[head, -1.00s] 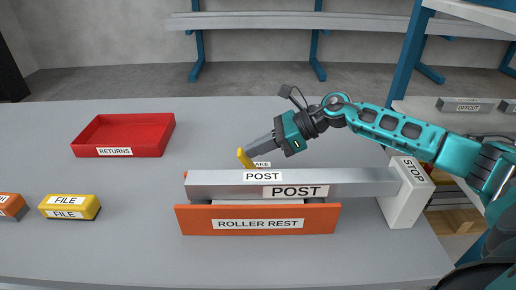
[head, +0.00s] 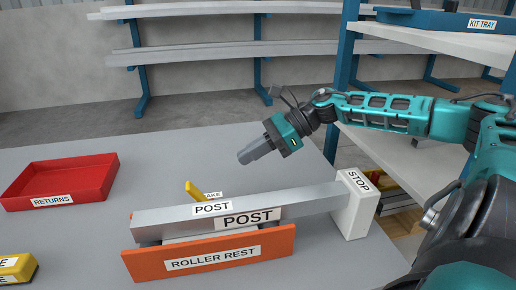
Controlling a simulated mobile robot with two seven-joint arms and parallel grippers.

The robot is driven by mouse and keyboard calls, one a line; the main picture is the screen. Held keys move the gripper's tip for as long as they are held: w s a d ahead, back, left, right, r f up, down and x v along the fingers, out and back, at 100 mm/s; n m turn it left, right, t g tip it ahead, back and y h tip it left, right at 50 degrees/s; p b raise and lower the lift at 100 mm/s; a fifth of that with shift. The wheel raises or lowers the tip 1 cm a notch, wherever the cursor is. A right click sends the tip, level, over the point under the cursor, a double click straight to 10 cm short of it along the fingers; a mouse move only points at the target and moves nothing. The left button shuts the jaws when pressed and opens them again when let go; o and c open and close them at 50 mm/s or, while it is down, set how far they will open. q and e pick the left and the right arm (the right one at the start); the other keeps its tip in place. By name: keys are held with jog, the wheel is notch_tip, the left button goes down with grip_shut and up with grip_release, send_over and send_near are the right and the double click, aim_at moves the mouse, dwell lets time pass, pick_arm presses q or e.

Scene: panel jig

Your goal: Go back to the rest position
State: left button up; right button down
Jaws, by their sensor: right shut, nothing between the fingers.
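My right gripper (head: 250,154) is shut and empty, in the air above and behind the post. Its arm comes in from the right. The grey metal post (head: 158,218) lies on the orange roller rest (head: 146,264), with its right end at the white stop block (head: 359,213). A yellow lever (head: 194,191) stands up behind the post, by a label that is partly hidden and ends in "AKE". The gripper is apart from the lever. My left gripper is not in view.
A red returns tray (head: 85,181) is on the table at left. Part of a yellow file block (head: 14,268) shows at the lower left edge. Shelves with a blue kit tray (head: 440,20) stand at right.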

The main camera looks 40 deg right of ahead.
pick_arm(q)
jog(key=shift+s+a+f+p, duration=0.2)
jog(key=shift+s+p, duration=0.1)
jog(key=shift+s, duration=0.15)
pick_arm(e)
jog(key=shift+v, duration=1)
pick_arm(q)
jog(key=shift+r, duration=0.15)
pick_arm(e)
jog(key=shift+r, duration=0.1)
